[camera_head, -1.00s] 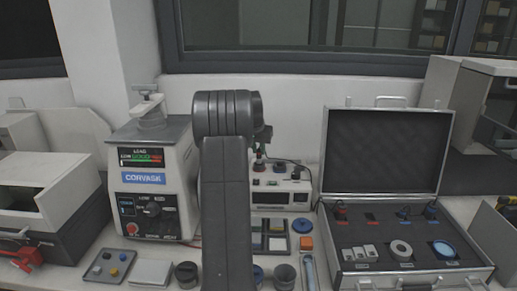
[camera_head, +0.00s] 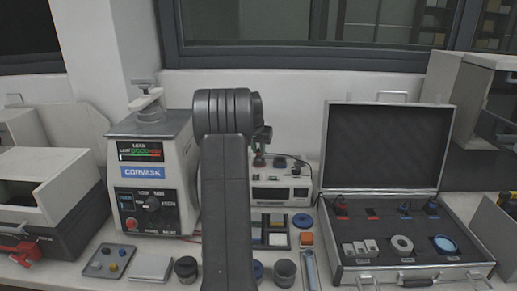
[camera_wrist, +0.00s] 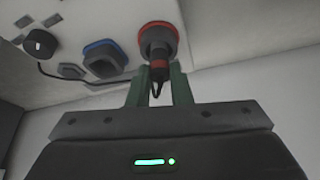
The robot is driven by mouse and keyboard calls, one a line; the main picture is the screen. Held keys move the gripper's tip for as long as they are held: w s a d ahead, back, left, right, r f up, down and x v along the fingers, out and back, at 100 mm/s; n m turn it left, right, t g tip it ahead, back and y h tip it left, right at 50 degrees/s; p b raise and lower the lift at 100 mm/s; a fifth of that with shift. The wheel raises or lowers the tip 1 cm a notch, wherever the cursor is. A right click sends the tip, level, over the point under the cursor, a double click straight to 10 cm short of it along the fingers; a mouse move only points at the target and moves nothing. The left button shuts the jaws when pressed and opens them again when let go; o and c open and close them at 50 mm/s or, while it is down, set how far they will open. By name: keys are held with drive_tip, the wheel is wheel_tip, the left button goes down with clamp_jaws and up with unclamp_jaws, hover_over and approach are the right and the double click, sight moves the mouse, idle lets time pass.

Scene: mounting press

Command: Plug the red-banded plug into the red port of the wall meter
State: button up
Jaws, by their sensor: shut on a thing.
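In the wrist view my gripper (camera_wrist: 160,80) is shut on the red-banded plug (camera_wrist: 159,68), a dark plug with a red band between the green fingers. The plug is in line with the red-ringed port (camera_wrist: 147,30) of the wall meter (camera_wrist: 95,15) and overlaps it. Its tip is hidden, so I cannot tell how deep it sits. The blue port (camera_wrist: 101,50) is just left of the red one. In the head view the white meter (camera_head: 296,191) stands behind my arm, which hides its left part. My gripper (camera_head: 260,158) is small there, at the meter's top.
A black knob (camera_wrist: 40,43) and a dark cable (camera_wrist: 80,82) are left of the ports. An open case (camera_head: 385,105) with other plugs stands on the right. A CORVASK machine (camera_head: 150,135) stands on the left. Small trays and cups fill the bench front.

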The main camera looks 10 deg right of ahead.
drive_tip(key=shift+f, duration=0.3)
idle(0.4)
drive_tip(key=o, duration=1.5)
wheel_tip(320, 180, up, 8)
drive_tip(key=p, duration=0.6)
drive_tip(key=shift+f, duration=0.25)
drive_tip(key=shift+f, duration=0.15)
wheel_tip(320, 180, down, 8)
drive_tip(key=b, duration=0.6)
drive_tip(key=shift+r, duration=0.65)
